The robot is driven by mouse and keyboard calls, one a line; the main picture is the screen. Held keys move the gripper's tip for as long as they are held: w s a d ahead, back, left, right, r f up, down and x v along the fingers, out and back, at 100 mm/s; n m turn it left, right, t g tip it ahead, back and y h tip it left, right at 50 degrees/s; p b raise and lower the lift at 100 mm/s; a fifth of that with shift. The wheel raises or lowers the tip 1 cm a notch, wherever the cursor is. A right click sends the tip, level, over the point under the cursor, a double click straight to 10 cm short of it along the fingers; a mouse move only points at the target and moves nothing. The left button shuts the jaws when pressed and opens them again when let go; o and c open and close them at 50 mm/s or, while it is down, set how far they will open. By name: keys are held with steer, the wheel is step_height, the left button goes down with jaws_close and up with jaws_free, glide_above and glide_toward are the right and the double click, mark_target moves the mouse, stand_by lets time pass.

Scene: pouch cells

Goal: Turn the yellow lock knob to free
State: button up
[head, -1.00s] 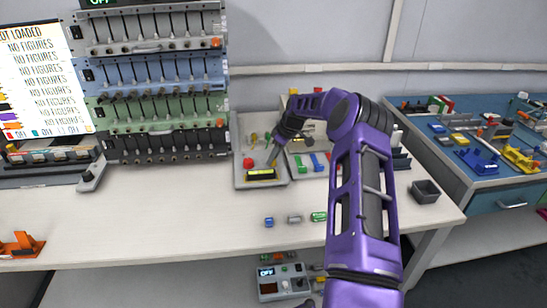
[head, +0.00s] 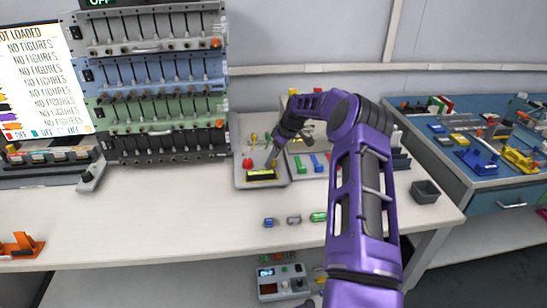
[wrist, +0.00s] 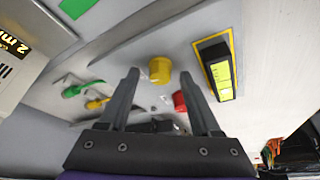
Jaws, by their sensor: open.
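The yellow lock knob (wrist: 160,69) shows in the wrist view, a short yellow cylinder on a grey panel. My gripper (wrist: 165,75) is open, with its two dark fingers on either side of the knob in the picture. I cannot tell whether a finger touches it. A red knob (wrist: 180,101) sits beside the right finger, partly hidden by it. In the head view my gripper (head: 270,163) is over the grey panel unit (head: 243,183) on the bench, and hides part of it.
A yellow-framed display (wrist: 218,70) is right of the knob in the wrist view. Green (wrist: 82,88) and yellow (wrist: 97,103) levers lie to the left. In the head view, racks (head: 160,80) stand at left and small coloured cells (head: 293,220) lie on the bench front.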

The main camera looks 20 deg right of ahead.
steer(key=p+v, duration=0.1)
steer(key=v, duration=1.6)
steer(key=shift+d+r, duration=0.1)
